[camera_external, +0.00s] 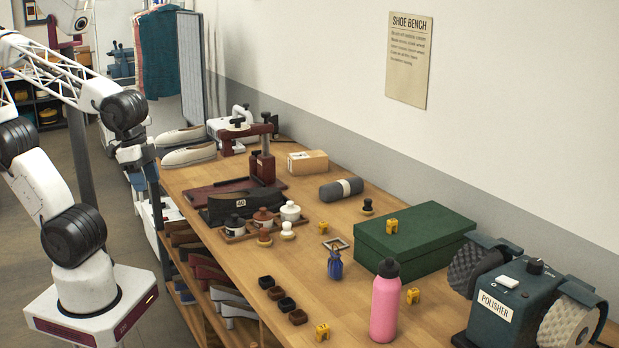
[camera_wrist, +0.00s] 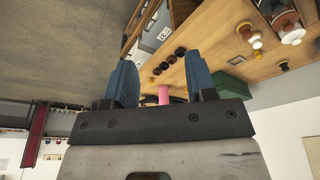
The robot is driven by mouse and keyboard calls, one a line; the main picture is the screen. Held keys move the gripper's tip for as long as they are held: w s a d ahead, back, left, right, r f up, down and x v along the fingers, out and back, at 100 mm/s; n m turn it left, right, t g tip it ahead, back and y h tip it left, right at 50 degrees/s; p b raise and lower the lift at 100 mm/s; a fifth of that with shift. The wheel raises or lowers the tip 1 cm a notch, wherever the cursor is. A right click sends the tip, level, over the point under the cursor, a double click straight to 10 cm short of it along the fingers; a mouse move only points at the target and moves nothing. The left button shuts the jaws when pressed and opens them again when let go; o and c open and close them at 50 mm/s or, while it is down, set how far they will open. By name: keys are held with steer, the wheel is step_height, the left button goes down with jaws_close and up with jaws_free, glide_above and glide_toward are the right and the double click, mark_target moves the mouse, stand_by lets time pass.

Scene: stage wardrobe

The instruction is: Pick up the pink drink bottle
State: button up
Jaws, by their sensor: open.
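The pink drink bottle (camera_external: 385,303) has a dark grey cap and stands upright near the front edge of the wooden bench. In the wrist view only a small part of the pink bottle (camera_wrist: 164,95) shows, far off between the fingers and partly hidden by the gripper body. My gripper (camera_wrist: 162,82) has two blue pads held wide apart with nothing between them. In the external view my arm stands at the left, and its end is near the far left end of the bench, well away from the bottle.
A blue vase-like bottle (camera_external: 335,264), small yellow pieces (camera_external: 413,296) and a green box (camera_external: 415,238) stand near the bottle. The polisher (camera_external: 512,300) is at its right. Small dark pots (camera_external: 287,305) sit left of it. A maroon press (camera_external: 262,165) stands at the far end.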

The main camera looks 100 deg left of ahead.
stand_by(0.4)
steer(key=o, duration=0.8)
steer(key=shift+c, duration=0.2)
steer(key=shift+w, duration=0.1)
